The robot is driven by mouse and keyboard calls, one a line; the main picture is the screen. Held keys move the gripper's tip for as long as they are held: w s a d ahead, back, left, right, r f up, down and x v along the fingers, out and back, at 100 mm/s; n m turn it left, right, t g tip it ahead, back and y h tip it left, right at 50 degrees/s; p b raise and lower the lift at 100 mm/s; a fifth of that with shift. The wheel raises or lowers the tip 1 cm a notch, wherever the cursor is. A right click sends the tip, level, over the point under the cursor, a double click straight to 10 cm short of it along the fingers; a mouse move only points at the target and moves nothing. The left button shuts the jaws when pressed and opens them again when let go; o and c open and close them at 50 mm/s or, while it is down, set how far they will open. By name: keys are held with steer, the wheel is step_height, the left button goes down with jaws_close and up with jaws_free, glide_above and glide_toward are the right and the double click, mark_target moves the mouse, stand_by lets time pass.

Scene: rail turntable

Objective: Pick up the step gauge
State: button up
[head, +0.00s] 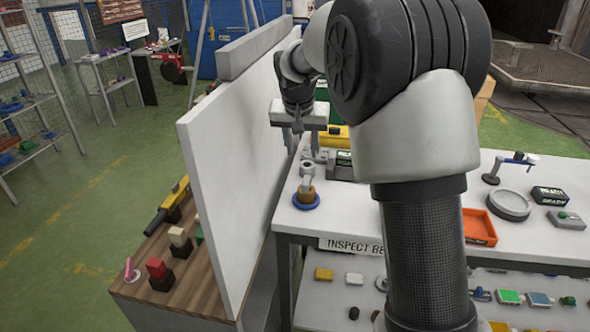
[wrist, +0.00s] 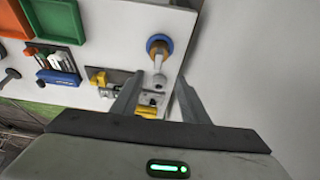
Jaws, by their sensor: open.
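My gripper (head: 298,128) is open and empty over the left end of the white inspection bench (head: 350,218). I cannot tell for certain which thing is the step gauge. A small grey and yellow metal piece (wrist: 148,110) lies between and partly behind the fingers in the wrist view. Just beyond the fingertips stands a grey-topped tan post on a blue round base (wrist: 157,41); it also shows in the head view (head: 306,197). My arm hides much of the bench.
A tall white panel (head: 225,150) stands close along the bench's left side. In the wrist view, a yellow and grey part (wrist: 100,78), a blue tool (wrist: 58,78), a green tray (wrist: 52,20) and an orange tray (wrist: 14,20) lie to the left.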

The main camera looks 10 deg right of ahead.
glide_toward(306, 181)
steer(key=x, duration=0.4)
steer(key=shift+s+a+f, duration=0.15)
steer(key=shift+a+f, duration=0.1)
steer(key=shift+f, duration=0.05)
steer(key=shift+w+d+p+x, duration=0.15)
steer(key=shift+p+x, duration=0.1)
steer(key=shift+x, duration=1.05)
steer(key=shift+w+d+p+x, duration=0.1)
steer(key=shift+d+p+x, duration=0.1)
steer(key=shift+x, duration=1.1)
steer(key=shift+r, duration=0.15)
jaws_close()
